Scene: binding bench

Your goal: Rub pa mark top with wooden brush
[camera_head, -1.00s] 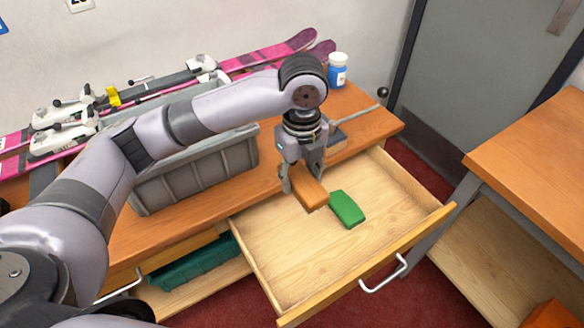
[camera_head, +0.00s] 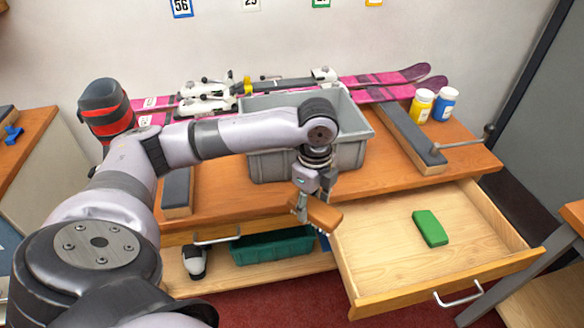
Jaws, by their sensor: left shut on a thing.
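My left gripper (camera_head: 312,201) is shut on the wooden brush (camera_head: 325,216), an orange-brown block. It holds the brush slightly tilted, by the bench's front edge near the left end of the open drawer. The pink skis (camera_head: 388,88) lie along the back of the bench, with white and black bindings (camera_head: 208,97) on them. I cannot make out a mark labelled "pa"; the grey bin and my arm hide parts of the skis. My right gripper is not in view.
The open drawer (camera_head: 385,262) holds a green block (camera_head: 430,228). A grey bin (camera_head: 352,152) stands mid-bench, behind my forearm. Dark-topped supports (camera_head: 412,138) and two bottles (camera_head: 444,104) are at the right. A black and red boot (camera_head: 106,112) is at the left.

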